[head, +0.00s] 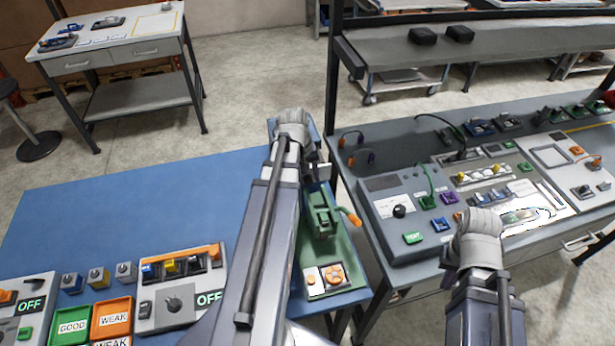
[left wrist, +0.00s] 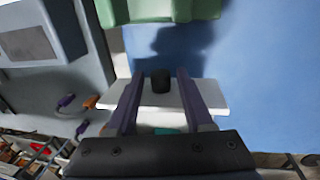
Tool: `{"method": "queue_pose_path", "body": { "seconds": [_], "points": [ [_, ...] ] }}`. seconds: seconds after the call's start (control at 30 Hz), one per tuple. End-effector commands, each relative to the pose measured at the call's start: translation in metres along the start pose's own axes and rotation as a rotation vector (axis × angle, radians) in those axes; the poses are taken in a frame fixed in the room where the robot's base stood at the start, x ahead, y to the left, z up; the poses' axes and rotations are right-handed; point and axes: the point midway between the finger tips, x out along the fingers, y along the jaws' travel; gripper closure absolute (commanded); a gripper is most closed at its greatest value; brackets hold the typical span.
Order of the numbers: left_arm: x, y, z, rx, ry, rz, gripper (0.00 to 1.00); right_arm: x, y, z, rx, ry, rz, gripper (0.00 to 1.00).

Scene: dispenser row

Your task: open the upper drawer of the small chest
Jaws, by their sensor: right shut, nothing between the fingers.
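In the left wrist view a white panel (left wrist: 215,95) carries a black round knob (left wrist: 161,80). It looks like a drawer front of the small chest, but I cannot tell which drawer. My left gripper (left wrist: 160,73) is open, with one purple finger on each side of the knob and a small gap to each. In the head view my left arm hides most of this spot; only a small whitish part (head: 320,172) shows beside my left wrist (head: 293,128). My right gripper (head: 479,228) is over the right bench, shut and empty; its fingertips are hidden.
A green device (head: 322,215) stands just right of my left arm; a green shape (left wrist: 160,8) also shows in the left wrist view. The right bench (head: 425,248) holds a grey panel and several small devices.

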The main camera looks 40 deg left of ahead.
Motion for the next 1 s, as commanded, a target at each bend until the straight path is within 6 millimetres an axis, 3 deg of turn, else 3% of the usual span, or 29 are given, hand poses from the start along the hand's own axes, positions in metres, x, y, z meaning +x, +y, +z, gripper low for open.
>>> {"method": "queue_pose_path", "body": {
  "seconds": [0.47,1.0],
  "points": [
    [-0.005,0.0,0.0,0.0,0.0,0.0,0.39,-0.005,0.001,0.0,0.0,0.0,0.0,1.0],
    [-0.069,0.001,0.0,0.0,0.0,0.0,0.39,-0.068,0.006,0.004,0.003,0.0,-0.001,1.0]
  ]
}}
